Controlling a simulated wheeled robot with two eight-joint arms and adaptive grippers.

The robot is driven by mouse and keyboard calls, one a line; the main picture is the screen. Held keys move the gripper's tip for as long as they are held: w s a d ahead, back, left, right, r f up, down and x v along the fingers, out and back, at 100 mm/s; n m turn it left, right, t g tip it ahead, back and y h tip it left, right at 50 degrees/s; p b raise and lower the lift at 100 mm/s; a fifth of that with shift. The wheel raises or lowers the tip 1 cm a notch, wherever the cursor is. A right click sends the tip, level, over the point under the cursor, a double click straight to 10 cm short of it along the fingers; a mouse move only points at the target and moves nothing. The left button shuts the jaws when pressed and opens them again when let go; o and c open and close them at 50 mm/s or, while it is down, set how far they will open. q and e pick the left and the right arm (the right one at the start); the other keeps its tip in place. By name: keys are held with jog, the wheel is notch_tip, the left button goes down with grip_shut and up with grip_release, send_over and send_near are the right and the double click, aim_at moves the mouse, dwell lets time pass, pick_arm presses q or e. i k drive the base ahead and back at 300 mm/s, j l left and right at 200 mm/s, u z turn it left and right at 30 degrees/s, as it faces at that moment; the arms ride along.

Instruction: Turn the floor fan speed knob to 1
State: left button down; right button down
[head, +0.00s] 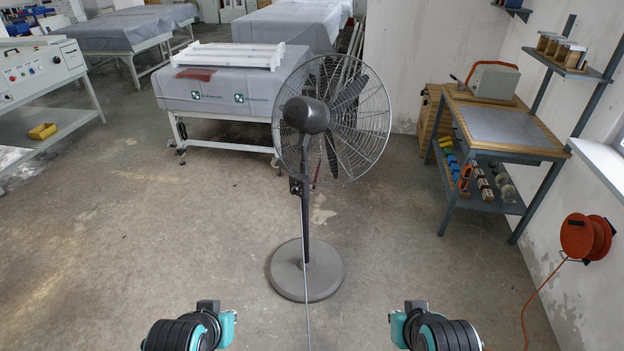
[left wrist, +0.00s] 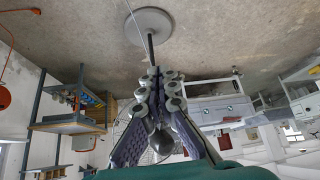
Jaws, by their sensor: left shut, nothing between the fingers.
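The floor fan (head: 306,115) stands upright in the middle of the head view, its wire cage facing away to the right. A small dark control box (head: 296,186) sits on its pole below the motor; the knob and its setting are too small to read. The round grey base (head: 306,271) rests on the floor. My left gripper (left wrist: 162,78) is shut and empty in the left wrist view, where the scene is upside down. The fan base (left wrist: 148,22) shows beyond its fingertips, apart from them; the fingers hide part of the pole. My right gripper is not in view.
A workbench (head: 505,130) with a lower shelf stands at the right, near an orange cable reel (head: 586,237). A covered table (head: 225,95) is behind the fan. A control panel machine (head: 40,72) is at the left. The floor around the fan is clear.

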aim_at(294, 189)
jog(key=i+z, duration=0.4)
jog(key=i+j+z, duration=0.25)
jog(key=i+z, duration=0.15)
jog(key=i, duration=0.1)
